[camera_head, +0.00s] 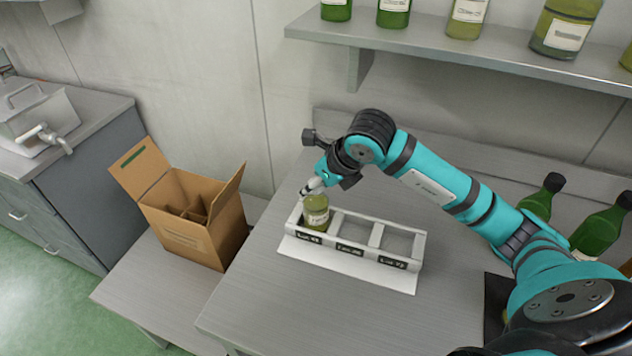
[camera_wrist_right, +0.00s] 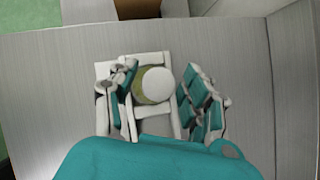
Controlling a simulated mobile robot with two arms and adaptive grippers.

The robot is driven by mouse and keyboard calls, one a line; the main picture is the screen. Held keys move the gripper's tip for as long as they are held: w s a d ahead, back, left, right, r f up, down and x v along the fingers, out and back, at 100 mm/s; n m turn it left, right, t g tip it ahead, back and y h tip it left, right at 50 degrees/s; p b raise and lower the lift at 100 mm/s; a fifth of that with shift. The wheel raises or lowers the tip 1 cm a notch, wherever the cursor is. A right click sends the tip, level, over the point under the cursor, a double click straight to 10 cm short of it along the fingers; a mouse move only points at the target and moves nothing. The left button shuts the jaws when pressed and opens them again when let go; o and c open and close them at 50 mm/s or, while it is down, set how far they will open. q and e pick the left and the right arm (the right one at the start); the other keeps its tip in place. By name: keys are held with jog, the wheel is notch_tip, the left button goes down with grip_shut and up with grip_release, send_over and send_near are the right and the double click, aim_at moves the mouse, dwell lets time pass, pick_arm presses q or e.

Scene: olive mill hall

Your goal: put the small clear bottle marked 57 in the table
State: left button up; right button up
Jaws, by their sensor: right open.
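A small bottle with yellow-green contents (camera_head: 316,213) and a pale label stands upright in the left compartment of a white three-compartment rack (camera_head: 421,250). The number on its label is too small to read. The rack stands on the grey table (camera_head: 265,305), its other two compartments empty. My right gripper (camera_head: 314,186) is just above and behind the bottle. In the right wrist view, its open fingers (camera_wrist_right: 158,92) are on either side of the bottle's white cap (camera_wrist_right: 154,85), with a gap at the right; contact on the left is unclear. My left gripper is out of view.
An open cardboard box (camera_head: 190,235) with dividers stands left of the rack on a lower surface. Green bottles (camera_head: 597,232) stand at the right behind my arm. A shelf (camera_head: 450,38) with several bottles hangs above. The table's front left is clear.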

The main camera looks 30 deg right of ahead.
jog(key=shift+r, duration=0.35)
jog(key=b+v, duration=0.1)
jog(key=v, duration=1)
jog(key=shift+s+r+b, duration=0.2)
jog(key=shift+r+b, duration=0.1)
jog(key=shift+f, duration=0.15)
